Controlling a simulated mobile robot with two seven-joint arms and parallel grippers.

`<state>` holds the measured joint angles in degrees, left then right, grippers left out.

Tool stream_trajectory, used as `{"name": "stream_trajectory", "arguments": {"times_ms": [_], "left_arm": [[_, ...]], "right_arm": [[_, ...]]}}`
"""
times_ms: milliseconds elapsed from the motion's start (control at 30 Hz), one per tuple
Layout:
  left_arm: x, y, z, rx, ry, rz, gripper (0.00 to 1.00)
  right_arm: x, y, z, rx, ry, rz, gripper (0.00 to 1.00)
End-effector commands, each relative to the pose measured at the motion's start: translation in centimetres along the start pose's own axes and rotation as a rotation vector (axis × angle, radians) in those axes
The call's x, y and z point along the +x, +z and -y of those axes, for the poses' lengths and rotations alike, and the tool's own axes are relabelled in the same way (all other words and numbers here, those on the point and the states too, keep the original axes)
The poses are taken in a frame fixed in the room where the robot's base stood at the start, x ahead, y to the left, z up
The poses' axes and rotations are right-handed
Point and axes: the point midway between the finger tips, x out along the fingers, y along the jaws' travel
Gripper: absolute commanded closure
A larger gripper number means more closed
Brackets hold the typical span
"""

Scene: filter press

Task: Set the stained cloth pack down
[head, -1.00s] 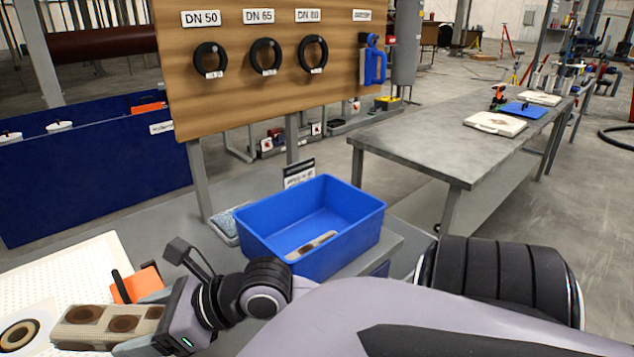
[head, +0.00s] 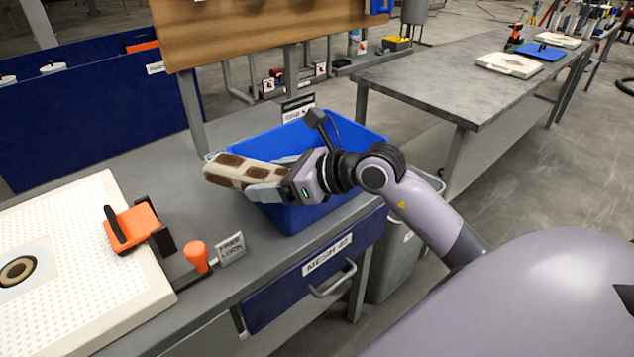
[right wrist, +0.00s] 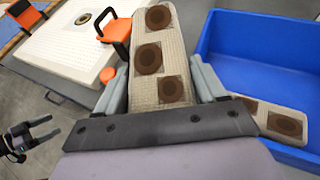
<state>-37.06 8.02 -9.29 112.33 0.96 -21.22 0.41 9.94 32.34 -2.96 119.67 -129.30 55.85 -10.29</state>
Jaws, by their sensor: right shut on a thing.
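My right gripper (head: 262,182) is shut on the stained cloth pack (head: 232,170), a beige woven strip with brown round stains. In the right wrist view the pack (right wrist: 150,30) lies between the fingers (right wrist: 159,85), left of the bin (right wrist: 265,50). Another stained strip (right wrist: 284,124) lies inside the bin. My left gripper (right wrist: 50,129) shows at the left of the right wrist view, its fingers apart and empty.
A grey table (head: 430,85) stands behind right.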

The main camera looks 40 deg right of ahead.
Motion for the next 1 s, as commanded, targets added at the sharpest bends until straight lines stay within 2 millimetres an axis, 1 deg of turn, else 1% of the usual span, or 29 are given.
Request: {"name": "stream_trajectory", "arguments": {"times_ms": [33, 167, 267, 300, 367, 500, 567, 700, 833, 900, 1000], "left_arm": [[0.4, 0.6, -0.1, -0.002, 0.002, 0.001, 0.19], [0.9, 0.9, -0.3, -0.005, 0.007, -0.001, 0.19], [1.3, 1.3, -0.4, -0.007, 0.010, -0.002, 0.19], [1.4, 1.5, -0.5, -0.008, 0.011, -0.001, 0.19], [1.7, 1.9, -0.5, -0.009, 0.013, 0.001, 0.19], [2.2, 2.6, -0.5, -0.009, 0.015, 0.008, 0.19], [2.3, 2.8, -0.5, -0.009, 0.016, 0.008, 0.19], [2.7, 2.9, -0.5, -0.010, 0.017, 0.001, 0.19], [3.1, 3.1, -0.6, -0.011, 0.018, -0.002, 0.19], [3.2, 3.3, -0.6, -0.012, 0.019, -0.001, 0.19], [3.3, 3.4, -0.6, -0.012, 0.019, 0.001, 0.19]], "right_arm": [[0.6, 0.7, 1.5, -0.005, -0.003, 0.005, 0.63], [1.3, 3.0, 4.8, -0.003, -0.004, 0.006, 0.63], [1.2, 4.9, 7.3, -0.002, -0.010, 0.005, 0.63], [1.0, 5.8, 8.4, -0.001, -0.015, 0.006, 0.63], [0.6, 7.1, 9.8, 0.003, -0.020, 0.006, 0.63], [-0.9, 10.2, 12.9, 0.010, -0.035, 0.006, 0.63], [-1.8, 11.6, 14.2, 0.012, -0.042, 0.006, 0.63], [-4.3, 14.5, 16.6, 0.020, -0.056, 0.006, 0.63], [-6.5, 16.6, 18.1, 0.024, -0.063, 0.005, 0.63], [-7.4, 17.3, 18.7, 0.025, -0.067, 0.004, 0.63], [-8.4, 18.1, 19.2, 0.028, -0.067, 0.003, 0.63]]}}
